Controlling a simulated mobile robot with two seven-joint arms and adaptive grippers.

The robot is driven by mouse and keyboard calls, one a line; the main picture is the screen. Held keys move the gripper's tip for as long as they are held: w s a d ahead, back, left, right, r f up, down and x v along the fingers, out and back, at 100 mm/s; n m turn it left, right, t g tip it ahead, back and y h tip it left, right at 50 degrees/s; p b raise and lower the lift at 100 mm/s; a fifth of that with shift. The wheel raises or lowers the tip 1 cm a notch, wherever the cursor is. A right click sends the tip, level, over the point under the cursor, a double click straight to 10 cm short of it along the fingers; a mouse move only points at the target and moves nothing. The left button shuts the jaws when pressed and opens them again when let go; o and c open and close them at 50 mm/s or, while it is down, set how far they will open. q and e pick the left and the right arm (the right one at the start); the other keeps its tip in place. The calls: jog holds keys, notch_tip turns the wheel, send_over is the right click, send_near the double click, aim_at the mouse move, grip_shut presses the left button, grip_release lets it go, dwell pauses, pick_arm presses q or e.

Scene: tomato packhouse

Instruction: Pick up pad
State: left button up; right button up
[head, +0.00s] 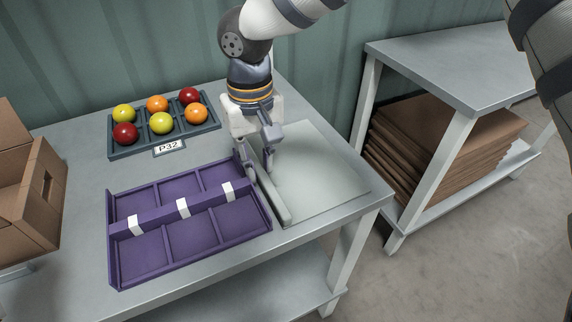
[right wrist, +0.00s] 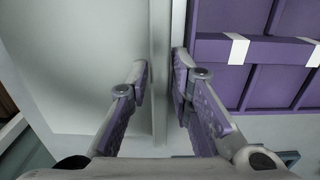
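The pad (head: 315,180) is a pale, flat rectangular sheet on the table, with a raised strip (head: 270,197) along its left edge. It also shows as a pale sheet in the right wrist view (right wrist: 85,60). My right gripper (head: 259,178) points down at this left edge. In the right wrist view its two fingers (right wrist: 161,72) stand apart, one on either side of the raised strip, with a visible gap on the left side. Whether the fingertips touch anything cannot be told. My left gripper is not in view.
A purple divided tray (head: 206,241) with white bands lies close beside the strip, left of my gripper. A dark tray (head: 118,153) with several tomatoes and a P32 label (head: 168,148) stands behind. A cardboard box (head: 42,190) is at left; a second table (head: 450,65) holds flat cardboard.

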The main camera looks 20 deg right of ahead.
grip_shut()
